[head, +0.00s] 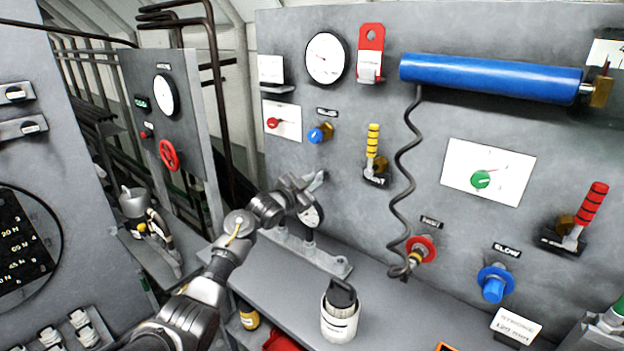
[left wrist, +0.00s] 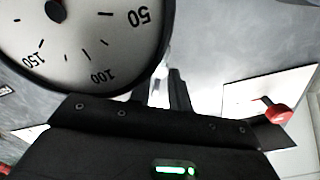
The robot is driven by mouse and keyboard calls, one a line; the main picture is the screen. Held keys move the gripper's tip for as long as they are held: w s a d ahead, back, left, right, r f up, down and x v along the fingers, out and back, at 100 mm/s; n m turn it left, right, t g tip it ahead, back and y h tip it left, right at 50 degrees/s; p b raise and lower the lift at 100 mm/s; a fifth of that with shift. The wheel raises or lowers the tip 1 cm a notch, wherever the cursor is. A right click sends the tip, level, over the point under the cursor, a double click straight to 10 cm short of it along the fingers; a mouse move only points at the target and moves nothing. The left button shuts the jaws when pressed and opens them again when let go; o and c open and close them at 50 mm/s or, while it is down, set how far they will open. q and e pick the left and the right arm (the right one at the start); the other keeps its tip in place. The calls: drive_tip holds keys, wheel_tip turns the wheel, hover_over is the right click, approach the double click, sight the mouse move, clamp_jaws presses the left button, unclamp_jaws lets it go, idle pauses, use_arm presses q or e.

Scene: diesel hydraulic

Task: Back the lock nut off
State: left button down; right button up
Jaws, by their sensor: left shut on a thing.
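My left gripper (head: 308,184) reaches in to the panel just above a round pressure gauge (head: 311,215) on the bench-top fitting. Its fingers also show at the middle of the left wrist view (left wrist: 168,90), closed on a small pale metal piece beside the gauge (left wrist: 80,40). This piece is mostly hidden by the fingers, and I take it to be the lock nut. Its shape and thread cannot be made out. My right gripper is in neither view.
A grey bench (head: 270,280) runs below the panel, with a white canister (head: 340,318) at its front. A coiled black hose (head: 402,180) hangs right of the gripper. A red knob (head: 421,249), blue knob (head: 494,285) and yellow-handled lever (head: 374,148) stick out from the panel.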

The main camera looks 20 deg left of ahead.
use_arm(q)
drive_tip(key=shift+n+p, duration=0.5)
drive_tip(key=shift+n, duration=0.8)
drive_tip(key=c, duration=1.6)
unclamp_jaws()
drive_tip(key=shift+o, duration=0.2)
drive_tip(key=b+v, duration=0.2)
drive_tip(key=v, duration=0.9)
drive_tip(key=shift+d+f, duration=0.15)
drive_tip(key=shift+f, duration=0.05)
